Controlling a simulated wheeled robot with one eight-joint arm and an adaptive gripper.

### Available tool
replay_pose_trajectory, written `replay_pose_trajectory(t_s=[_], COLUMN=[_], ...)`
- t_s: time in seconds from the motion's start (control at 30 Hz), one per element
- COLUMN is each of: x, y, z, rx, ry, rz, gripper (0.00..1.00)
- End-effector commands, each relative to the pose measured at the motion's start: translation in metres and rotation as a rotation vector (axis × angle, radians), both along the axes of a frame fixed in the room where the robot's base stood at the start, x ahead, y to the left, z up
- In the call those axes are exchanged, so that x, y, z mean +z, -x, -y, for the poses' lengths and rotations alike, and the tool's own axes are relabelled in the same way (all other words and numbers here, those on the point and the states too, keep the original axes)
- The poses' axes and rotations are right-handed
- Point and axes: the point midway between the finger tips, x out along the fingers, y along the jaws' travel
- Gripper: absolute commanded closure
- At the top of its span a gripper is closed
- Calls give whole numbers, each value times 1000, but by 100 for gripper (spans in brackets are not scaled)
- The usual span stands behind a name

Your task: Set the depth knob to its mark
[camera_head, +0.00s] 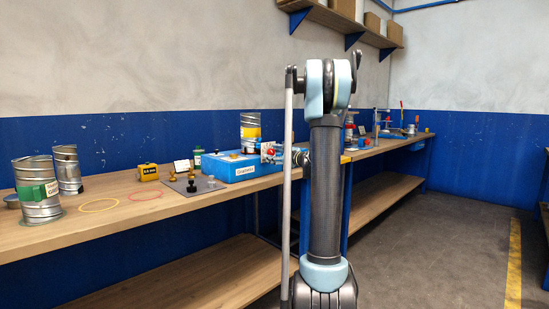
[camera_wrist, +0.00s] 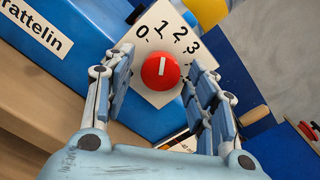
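The red round depth knob (camera_wrist: 160,72) sits on a white dial plate (camera_wrist: 155,98) marked 0, 1, 2, 3 on the blue box (camera_wrist: 85,55). The knob's white line points up in the wrist view, roughly toward the 1. I cannot make out a separate target mark. My gripper (camera_wrist: 161,64) is open, with one finger left and one right of the knob; gaps show on both sides. In the head view the blue box (camera_head: 228,170) stands on the bench, with the red knob (camera_head: 267,150) small at its right end. My arm hides most of the gripper there.
A yellow-banded can (camera_head: 250,133) stands behind the box. The floor at right is clear.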

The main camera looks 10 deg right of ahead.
Motion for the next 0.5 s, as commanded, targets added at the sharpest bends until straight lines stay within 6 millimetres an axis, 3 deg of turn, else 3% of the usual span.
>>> replay_pose_trajectory(t_s=[0.3, 0.5], x=[1, 0], y=[2, 19], z=[0, 14], rx=[2, 0], ry=[-1, -2], rz=[0, 1], gripper=[47, 47])
